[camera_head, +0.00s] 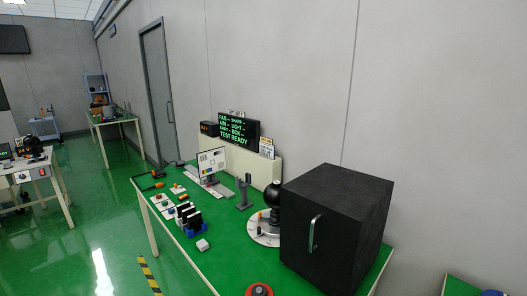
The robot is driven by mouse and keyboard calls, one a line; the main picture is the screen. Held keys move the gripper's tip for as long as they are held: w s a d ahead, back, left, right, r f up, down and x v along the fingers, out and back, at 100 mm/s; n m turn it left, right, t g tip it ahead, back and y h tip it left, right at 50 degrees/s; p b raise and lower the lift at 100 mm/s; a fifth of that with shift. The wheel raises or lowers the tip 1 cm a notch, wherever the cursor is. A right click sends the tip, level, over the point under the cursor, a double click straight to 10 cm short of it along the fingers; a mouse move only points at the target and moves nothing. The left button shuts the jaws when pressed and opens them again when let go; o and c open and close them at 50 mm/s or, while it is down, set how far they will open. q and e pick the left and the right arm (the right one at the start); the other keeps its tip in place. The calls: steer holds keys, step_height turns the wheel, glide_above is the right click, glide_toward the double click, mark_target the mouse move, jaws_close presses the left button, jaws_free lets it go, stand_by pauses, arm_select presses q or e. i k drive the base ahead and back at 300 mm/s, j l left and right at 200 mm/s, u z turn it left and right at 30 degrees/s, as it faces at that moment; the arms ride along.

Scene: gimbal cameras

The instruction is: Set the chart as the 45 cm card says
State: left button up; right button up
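A white chart (211,161) with dark marks and small coloured patches stands upright on a low base, on a pale rail or strip (214,187) on the green-topped bench. A printed white card (266,150) is at the right end of the black display, and a small label (236,113) is above it. The print on both is too small to read, so I cannot tell which card is the 45 cm one. Neither of my grippers is in view.
The black display (239,130) shows green text ending "TEST READY". A large black box (336,228) with a metal handle fills the bench's right end. A black ball-topped device on a round plate (257,238), a grey stand (243,192) and a blue rack (196,230) stand nearby. Green floor lies left.

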mark_target(211, 162)
steer(key=i+j+z, duration=0.1)
steer(key=j, duration=0.3)
steer(key=i+j+z, duration=0.1)
steer(key=j, duration=0.3)
steer(key=i+j+z, duration=0.1)
steer(key=i+j, duration=0.15)
steer(key=j, duration=0.2)
steer(key=i+j+z, duration=0.1)
steer(key=j, duration=0.3)
steer(key=i+j, duration=0.15)
steer(key=j, duration=0.3)
steer(key=i+j+z, duration=0.15)
steer(key=j, duration=0.3)
